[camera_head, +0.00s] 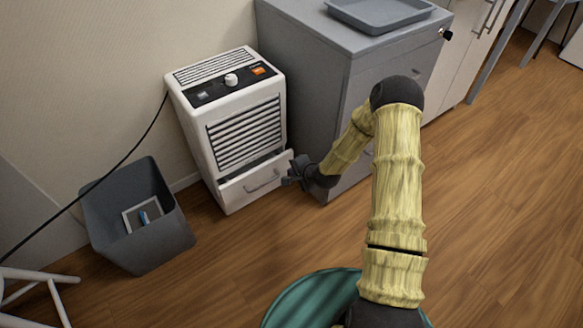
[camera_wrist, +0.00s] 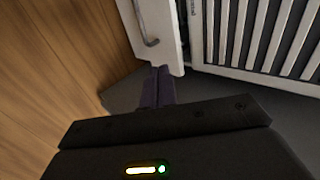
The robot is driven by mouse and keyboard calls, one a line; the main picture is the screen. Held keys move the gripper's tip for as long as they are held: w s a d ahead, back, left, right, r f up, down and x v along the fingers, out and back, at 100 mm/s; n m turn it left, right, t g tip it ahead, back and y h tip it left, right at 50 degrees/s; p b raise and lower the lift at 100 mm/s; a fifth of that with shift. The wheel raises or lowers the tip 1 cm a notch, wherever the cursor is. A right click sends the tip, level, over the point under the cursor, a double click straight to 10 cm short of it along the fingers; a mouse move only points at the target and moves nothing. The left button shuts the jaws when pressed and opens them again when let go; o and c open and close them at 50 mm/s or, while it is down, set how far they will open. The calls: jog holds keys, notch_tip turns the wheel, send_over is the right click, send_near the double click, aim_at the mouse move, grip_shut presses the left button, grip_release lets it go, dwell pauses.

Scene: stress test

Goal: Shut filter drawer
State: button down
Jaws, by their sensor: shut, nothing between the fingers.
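The filter drawer (camera_head: 252,180) is the white front with a grey handle low on a white appliance (camera_head: 245,125). It stands partly pulled out, with a dark gap above its front. My gripper (camera_head: 290,171) is at the right end of the drawer front, its fingers shut and empty. The louvred grille of the appliance (camera_wrist: 262,35) is to the right there.
A grey bin (camera_head: 155,248) holding a framed item stands left of the appliance. A grey cabinet (camera_head: 305,90) with a tray (camera_head: 350,18) on top stands close on the right. A black cord (camera_head: 100,180) runs left from the appliance. Wooden floor (camera_head: 240,265) in front is clear.

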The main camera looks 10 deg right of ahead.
jog(key=shift+s+a, duration=0.15)
jog(key=c, duration=2.1)
grip_release()
jog(key=shift+d, duration=0.25)
jog(key=o, duration=0.4)
jog(key=shift+d+r, duration=0.1)
jog(key=shift+r, duration=0.05)
jog(key=shift+o, duration=1.1)
jog(key=shift+s+r, duration=0.1)
jog(key=shift+r, duration=0.25)
jog(key=s+d+r+n+g+h+p, duration=0.2)
jog(key=s+r+n, duration=0.25)
jog(key=r, duration=0.55)
jog(key=s+d+r+n+g+h+p, duration=0.2)
jog(key=s+r+n, duration=0.3)
jog(key=r, duration=0.5)
jog(key=s+r+n+p, duration=0.1)
jog(key=s+r, duration=0.4)
jog(key=s, duration=0.3)
jog(key=s+d+r+n+g+p, duration=0.1)
jog(key=s+r+n, duration=0.1)
jog(key=s+r, duration=0.4)
jog(key=shift+s+r+g+h+p, duration=0.3)
jog(key=shift+s+p, duration=0.1)
jog(key=shift+s, duration=0.55)
jog(key=shift+d, duration=0.15)
